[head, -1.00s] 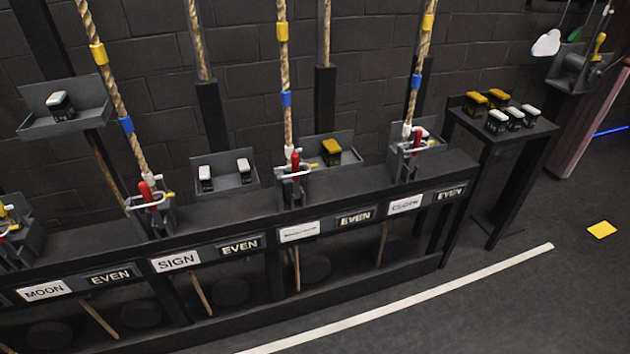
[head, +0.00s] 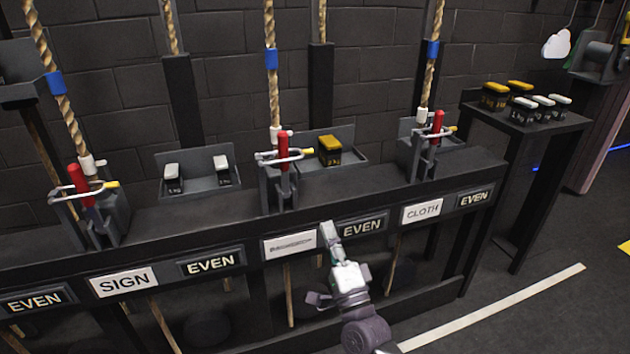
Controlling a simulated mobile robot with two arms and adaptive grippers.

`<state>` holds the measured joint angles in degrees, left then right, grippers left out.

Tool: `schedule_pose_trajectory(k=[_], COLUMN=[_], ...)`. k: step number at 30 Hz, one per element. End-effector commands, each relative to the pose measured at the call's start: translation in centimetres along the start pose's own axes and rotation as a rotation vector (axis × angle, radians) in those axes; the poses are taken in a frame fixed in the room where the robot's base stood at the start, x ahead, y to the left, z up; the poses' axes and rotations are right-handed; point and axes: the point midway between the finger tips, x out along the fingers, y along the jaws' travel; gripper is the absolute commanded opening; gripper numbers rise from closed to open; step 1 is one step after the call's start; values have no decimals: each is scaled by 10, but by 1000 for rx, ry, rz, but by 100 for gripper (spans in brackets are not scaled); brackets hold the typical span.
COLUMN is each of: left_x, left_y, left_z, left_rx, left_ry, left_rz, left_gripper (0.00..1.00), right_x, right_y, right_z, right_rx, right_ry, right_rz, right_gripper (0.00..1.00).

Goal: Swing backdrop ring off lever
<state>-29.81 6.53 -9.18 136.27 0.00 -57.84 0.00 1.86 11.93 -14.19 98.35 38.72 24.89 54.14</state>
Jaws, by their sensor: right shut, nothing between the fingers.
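The third label (head: 290,244) in the row is white and too blurred to read; the sign beside it reads EVEN. Above it stands a lock with an upright red lever (head: 283,150). A white ring (head: 270,155) with a yellow tip (head: 308,152) lies across the red lever and seems to loop around it. A rope rises behind it. My right gripper (head: 329,231) is shut and empty, in front of the rail by the label's right end, below and to the right of the ring and apart from it. My left gripper is not in view.
Similar red levers with rings stand at the SIGN lock (head: 83,190) and the CLOTH lock (head: 434,135). A tray with a yellow-topped weight (head: 330,151) sits just right of the middle lever. A side table (head: 538,131) holds several weights. The floor in front is clear.

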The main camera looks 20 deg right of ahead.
Motion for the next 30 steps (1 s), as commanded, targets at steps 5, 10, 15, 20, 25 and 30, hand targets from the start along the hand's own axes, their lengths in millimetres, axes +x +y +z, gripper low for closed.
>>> schedule_pose_trajectory(k=[5, 10, 15, 20, 25, 30], left_x=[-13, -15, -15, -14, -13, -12], left_y=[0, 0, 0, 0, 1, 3], left_z=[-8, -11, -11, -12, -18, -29], left_rx=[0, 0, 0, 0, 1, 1], left_ry=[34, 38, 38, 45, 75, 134], left_rz=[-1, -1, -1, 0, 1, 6], left_gripper=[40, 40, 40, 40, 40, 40], right_x=[4, 6, 6, 15, 44, 82], right_y=[-20, -24, -24, -25, -27, -30], right_z=[-4, -4, -4, -5, -6, -6], right_rx=[78, 86, 84, 83, 83, 82], right_ry=[21, 23, 23, 24, 24, 23], right_rz=[-77, -84, -83, -86, -87, -86], right_gripper=[0, 0, 0, 0, 0, 0])
